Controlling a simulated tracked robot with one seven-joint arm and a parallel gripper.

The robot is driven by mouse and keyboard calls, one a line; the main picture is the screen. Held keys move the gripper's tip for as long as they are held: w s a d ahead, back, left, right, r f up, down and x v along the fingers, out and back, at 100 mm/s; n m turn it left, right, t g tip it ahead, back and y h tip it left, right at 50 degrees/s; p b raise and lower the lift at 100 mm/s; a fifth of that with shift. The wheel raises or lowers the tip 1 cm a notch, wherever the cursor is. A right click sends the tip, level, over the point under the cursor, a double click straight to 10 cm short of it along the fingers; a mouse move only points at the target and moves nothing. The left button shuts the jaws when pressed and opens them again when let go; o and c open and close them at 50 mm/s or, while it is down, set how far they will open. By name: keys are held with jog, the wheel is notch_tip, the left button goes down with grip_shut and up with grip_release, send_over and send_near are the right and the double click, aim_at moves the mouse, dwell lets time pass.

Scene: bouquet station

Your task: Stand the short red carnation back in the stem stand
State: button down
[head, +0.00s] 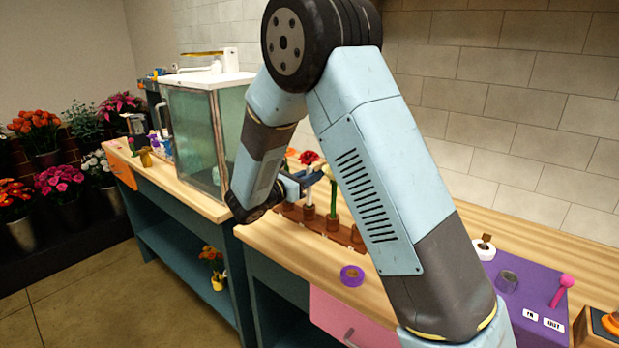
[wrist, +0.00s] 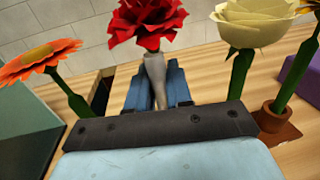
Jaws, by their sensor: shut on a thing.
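The red carnation (head: 309,158) is upright at my gripper (head: 303,180), over the brown stem stand (head: 322,224). In the wrist view the carnation (wrist: 147,24) has a grey upper stem between the two blue fingers of my gripper (wrist: 158,88), which are shut on it. In the head view its stem lines up with a brown cup of the stand. I cannot tell whether its lower end is seated there, and in the wrist view that end is hidden behind my gripper. The stand (wrist: 283,132) shows partly at the right of the wrist view.
An orange flower (wrist: 40,58) stands left of my gripper and a cream rose (wrist: 258,22) right, close by. A glass tank (head: 192,135) is left of my arm. A purple tape roll (head: 352,275) lies in front of the stand, and a purple box (head: 530,292) is further right.

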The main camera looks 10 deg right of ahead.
jog(key=shift+f, duration=0.85)
dwell(0.7)
jog(key=shift+c, duration=1.9)
grip_release()
jog(key=shift+s+a, duration=0.1)
jog(key=shift+a, duration=0.05)
jog(key=v, duration=0.8)
jog(key=shift+s+a, duration=0.25)
jog(key=shift+a, duration=0.05)
